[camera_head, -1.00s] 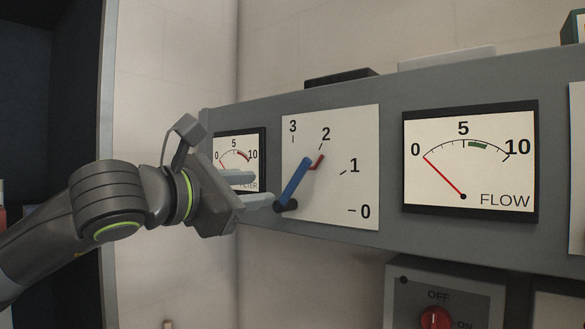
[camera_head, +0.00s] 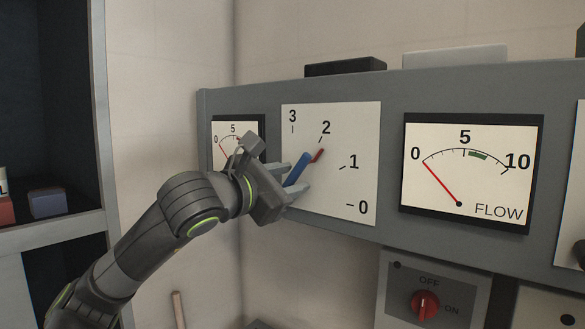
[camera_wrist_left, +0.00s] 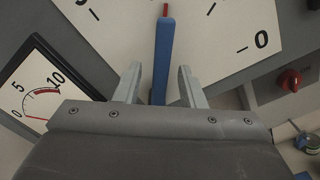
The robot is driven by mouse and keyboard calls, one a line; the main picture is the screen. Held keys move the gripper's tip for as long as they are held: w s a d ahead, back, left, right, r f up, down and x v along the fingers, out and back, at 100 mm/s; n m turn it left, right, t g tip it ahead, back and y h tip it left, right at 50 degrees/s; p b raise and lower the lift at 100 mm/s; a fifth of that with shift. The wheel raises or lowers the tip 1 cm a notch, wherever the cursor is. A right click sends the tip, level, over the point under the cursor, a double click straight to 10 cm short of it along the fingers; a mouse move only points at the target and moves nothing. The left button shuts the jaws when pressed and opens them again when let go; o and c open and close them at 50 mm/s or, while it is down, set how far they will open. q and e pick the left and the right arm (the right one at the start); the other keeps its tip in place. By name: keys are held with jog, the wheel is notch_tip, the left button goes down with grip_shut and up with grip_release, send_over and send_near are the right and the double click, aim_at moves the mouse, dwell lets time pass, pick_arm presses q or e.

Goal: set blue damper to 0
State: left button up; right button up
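The blue damper lever (camera_head: 298,169) is mounted on a white dial plate (camera_head: 355,125) marked 0 to 3. Its red pointer tip (camera_head: 318,155) points near the 2. My left gripper (camera_head: 291,179) is at the lever, with one finger above and one below it. In the left wrist view the two fingers (camera_wrist_left: 156,85) stand apart on either side of the blue lever (camera_wrist_left: 164,55), with gaps visible on both sides. The lever's lower end is hidden by my gripper. My right gripper is not in view.
A FLOW gauge (camera_head: 470,175) to the right reads 0. A smaller gauge (camera_head: 222,150) is partly hidden behind my left gripper. A red OFF/ON knob (camera_head: 425,304) sits below the panel. A dark shelf (camera_head: 45,110) stands at the left.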

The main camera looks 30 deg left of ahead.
pick_arm(q)
jog(key=shift+w+d, duration=0.1)
jog(key=shift+w, duration=0.55)
jog(key=shift+c, duration=0.3)
grip_shut()
